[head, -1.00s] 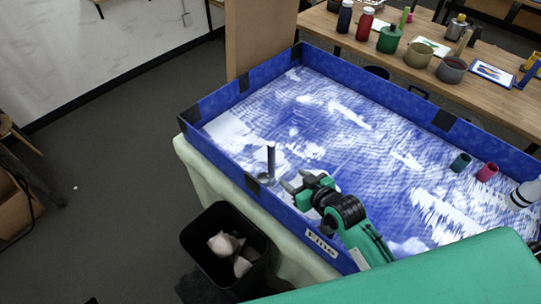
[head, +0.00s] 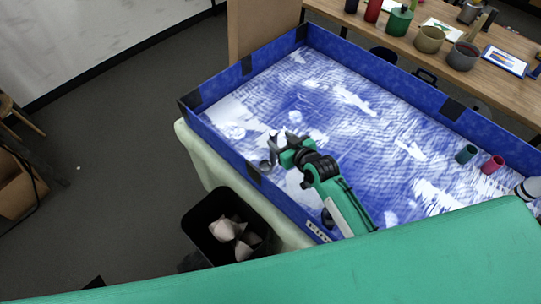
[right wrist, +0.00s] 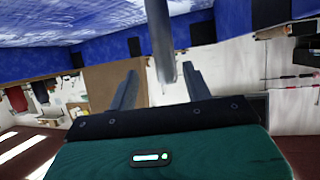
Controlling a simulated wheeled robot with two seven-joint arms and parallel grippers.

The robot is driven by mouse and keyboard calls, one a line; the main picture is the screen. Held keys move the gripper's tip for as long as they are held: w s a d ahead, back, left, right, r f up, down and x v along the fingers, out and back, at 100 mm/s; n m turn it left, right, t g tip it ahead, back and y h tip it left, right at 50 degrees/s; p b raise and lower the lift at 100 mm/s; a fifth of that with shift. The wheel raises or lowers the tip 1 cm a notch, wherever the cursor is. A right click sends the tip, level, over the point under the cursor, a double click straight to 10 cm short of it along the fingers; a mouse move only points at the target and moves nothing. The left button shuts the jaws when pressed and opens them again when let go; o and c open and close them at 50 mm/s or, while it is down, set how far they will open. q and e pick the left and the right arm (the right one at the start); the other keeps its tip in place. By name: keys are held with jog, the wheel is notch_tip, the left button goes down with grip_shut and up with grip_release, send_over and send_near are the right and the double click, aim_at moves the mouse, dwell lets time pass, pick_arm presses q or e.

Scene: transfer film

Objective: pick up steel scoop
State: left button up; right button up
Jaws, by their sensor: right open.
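The steel scoop stands upright near the front-left wall of the blue-walled tray (head: 330,42). In the head view its round lower end (head: 265,167) shows, and my right gripper partly hides its handle. My right gripper (head: 276,148) is open, with its fingers pointing left at the handle. In the right wrist view the grey handle (right wrist: 160,40) comes in from the top and its end lies between the two open fingers (right wrist: 158,75). I cannot tell whether either finger touches it. My left gripper is not in view.
A teal cup (head: 466,154) and a pink cup (head: 493,164) lie at the tray's right. A black bin (head: 196,236) stands on the floor beside the tray's front. A wooden table (head: 445,75) with pots and bottles is behind. The tray's middle is clear.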

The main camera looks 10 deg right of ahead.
aim_at(271, 134)
jog(key=x, duration=0.1)
jog(key=p+x, duration=0.1)
jog(key=x, duration=0.1)
jog(key=a+p+x, duration=0.1)
jog(key=x, duration=0.1)
jog(key=shift+r, duration=0.35)
jog(key=shift+w+f, duration=0.15)
grip_shut()
